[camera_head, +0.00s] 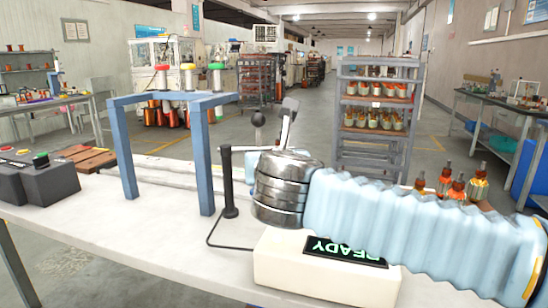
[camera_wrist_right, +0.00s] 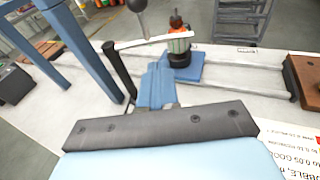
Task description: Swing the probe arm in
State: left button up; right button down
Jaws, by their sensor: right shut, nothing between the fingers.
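The probe arm (camera_wrist_right: 152,42) is a thin pale bar on a dark post (camera_wrist_right: 118,72). In the right wrist view it reaches right from the post and its far end overlaps an armature (camera_wrist_right: 179,44). I cannot tell whether it touches. The armature stands upright on a blue base (camera_wrist_right: 186,70). In the head view the post (camera_head: 229,172) and a short piece of the bar show left of my right wrist, which hides the rest. My right gripper (camera_wrist_right: 158,82) is shut and empty, close to the post and in front of the base. My left gripper is out of view.
A blue frame (camera_head: 205,150) with red, yellow and green caps stands left of the post. A dark lever ball (camera_head: 258,118) stands behind it. A white box with a READY display (camera_head: 345,252) sits below my right arm. More armatures (camera_head: 457,189) stand at the right.

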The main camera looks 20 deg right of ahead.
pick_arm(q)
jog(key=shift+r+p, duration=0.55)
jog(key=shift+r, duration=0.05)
pick_arm(e)
jog(key=x, duration=0.9)
jog(key=shift+w, duration=0.25)
